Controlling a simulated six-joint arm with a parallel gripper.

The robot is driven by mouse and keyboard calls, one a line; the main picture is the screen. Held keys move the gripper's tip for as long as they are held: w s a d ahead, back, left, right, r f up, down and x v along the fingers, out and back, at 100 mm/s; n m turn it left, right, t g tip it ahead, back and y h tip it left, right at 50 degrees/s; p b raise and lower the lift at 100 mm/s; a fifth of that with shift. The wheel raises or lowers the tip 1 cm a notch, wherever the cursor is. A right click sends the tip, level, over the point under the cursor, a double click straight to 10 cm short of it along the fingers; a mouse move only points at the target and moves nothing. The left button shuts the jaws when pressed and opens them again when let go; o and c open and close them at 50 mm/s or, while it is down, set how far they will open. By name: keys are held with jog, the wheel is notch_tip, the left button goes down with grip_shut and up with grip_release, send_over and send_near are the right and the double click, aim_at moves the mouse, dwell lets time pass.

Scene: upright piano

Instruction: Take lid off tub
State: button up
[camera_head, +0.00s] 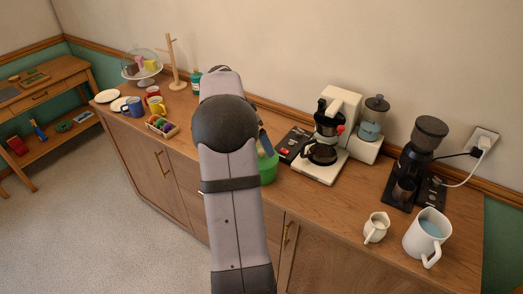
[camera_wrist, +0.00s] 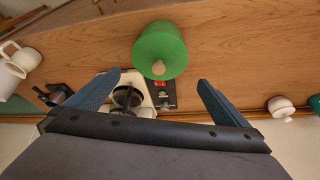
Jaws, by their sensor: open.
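The green tub (camera_wrist: 152,35) stands on the wooden sideboard top. In the wrist view a round green lid (camera_wrist: 143,60) with a pale knob (camera_wrist: 158,68) shows on it. In the head view the tub (camera_head: 268,173) is partly hidden behind my arm. My gripper (camera_wrist: 159,77) is open and empty, its two blue fingers spread wide on either side of the tub in the picture. I see no contact with the lid or knob. In the head view most of the gripper is hidden by my arm; one blue finger shows close to the tub.
A white coffee machine (camera_head: 318,167) stands right of the tub, with a small dark panel (camera_head: 292,142) between. A dark grinder (camera_head: 416,160), a jug (camera_head: 376,227) and a large mug (camera_head: 427,237) are farther right. A box of colourful items (camera_head: 162,126), mugs and plates stand left.

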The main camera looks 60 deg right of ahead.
jog(key=shift+p+x, duration=1.9)
jog(key=shift+x, duration=1.75)
jog(key=c, duration=0.8)
